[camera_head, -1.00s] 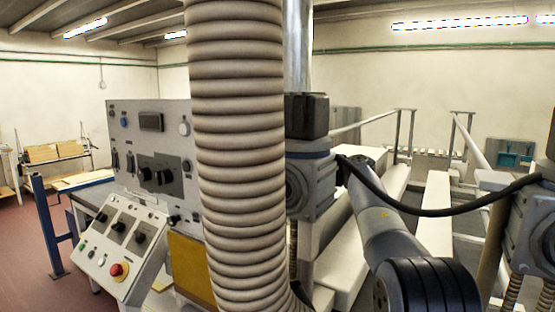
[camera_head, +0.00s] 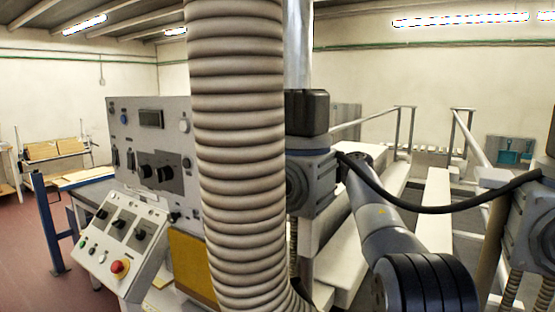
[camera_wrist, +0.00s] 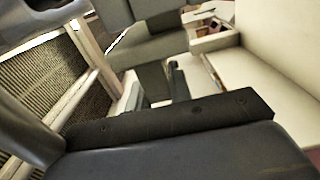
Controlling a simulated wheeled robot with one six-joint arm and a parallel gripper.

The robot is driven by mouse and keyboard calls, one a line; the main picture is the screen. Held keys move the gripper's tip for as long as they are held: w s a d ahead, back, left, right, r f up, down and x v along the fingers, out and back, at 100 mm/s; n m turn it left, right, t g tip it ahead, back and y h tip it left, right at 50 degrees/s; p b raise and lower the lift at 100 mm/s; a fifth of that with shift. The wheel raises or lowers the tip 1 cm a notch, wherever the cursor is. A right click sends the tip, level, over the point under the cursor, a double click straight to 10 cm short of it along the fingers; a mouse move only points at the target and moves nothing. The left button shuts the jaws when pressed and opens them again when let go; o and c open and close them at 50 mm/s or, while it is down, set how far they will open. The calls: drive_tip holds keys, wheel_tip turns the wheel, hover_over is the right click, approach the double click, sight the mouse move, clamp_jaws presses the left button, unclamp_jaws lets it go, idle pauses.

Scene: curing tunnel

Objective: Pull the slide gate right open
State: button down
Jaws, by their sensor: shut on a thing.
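In the wrist view, the two dark fingers of my gripper (camera_wrist: 155,88) close on a narrow grey upright piece (camera_wrist: 153,76). This looks like the pull tab of the slide gate, but its lower end is hidden by my gripper's dark body. Larger grey blocks (camera_wrist: 158,48) stand just beyond it. How far the gate is open cannot be told. In the head view, my gripper and the gate are hidden behind my arm and the ribbed hose.
A thick ribbed hose (camera_head: 238,150) blocks the middle of the head view. A control panel (camera_head: 150,150) with a red stop button (camera_head: 119,267) stands left of it. Long pale beams and rails (camera_head: 433,205) lie to the right. Open floor (camera_head: 30,250) shows at far left.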

drive_tip(key=s+a, duration=0.2)
drive_tip(key=s, duration=0.1)
drive_tip(key=shift+b, duration=0.4)
drive_tip(key=c, duration=1.3)
unclamp_jaws()
drive_tip(key=b+v, duration=0.2)
drive_tip(key=v, duration=0.9)
drive_tip(key=shift+w, duration=0.15)
